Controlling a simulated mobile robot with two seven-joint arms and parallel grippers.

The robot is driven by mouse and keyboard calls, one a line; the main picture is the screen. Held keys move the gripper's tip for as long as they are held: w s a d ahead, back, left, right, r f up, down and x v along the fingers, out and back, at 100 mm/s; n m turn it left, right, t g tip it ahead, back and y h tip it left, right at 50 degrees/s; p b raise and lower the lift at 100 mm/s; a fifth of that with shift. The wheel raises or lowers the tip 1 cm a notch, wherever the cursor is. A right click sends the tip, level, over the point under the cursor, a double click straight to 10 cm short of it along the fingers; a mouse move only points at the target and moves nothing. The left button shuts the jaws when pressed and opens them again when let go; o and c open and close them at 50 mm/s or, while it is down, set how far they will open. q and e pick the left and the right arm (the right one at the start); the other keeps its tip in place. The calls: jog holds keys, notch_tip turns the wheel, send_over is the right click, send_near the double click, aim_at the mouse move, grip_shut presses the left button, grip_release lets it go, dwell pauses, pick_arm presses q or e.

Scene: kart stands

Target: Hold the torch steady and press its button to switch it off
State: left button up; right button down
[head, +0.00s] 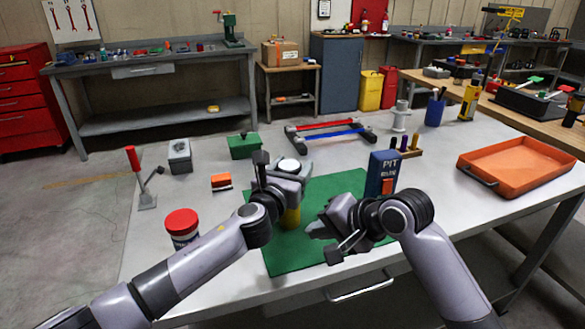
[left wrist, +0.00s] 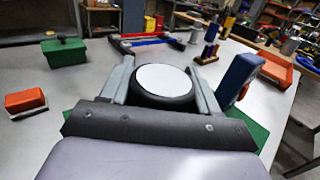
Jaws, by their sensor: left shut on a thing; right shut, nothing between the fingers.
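My left gripper (head: 293,172) is shut around the torch's dark head. In the left wrist view the two fingers (left wrist: 163,84) lie on either side of the black rim and white lens (left wrist: 163,79). My right gripper (head: 316,230) is shut and empty, low over the mat, just right of the torch body, with a small gap visible. The button is not visible.
A blue PIT box (head: 383,172) stands behind my right wrist. A red-lidded jar (head: 182,222), an orange-red block (head: 221,181) and a green box (head: 243,145) stand left. An orange tray (head: 525,163) lies at right. Red and blue bars (head: 330,134) lie behind.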

pick_arm(q)
jog(key=shift+a, duration=0.1)
jog(key=o, duration=1.3)
jog(key=shift+s, duration=0.1)
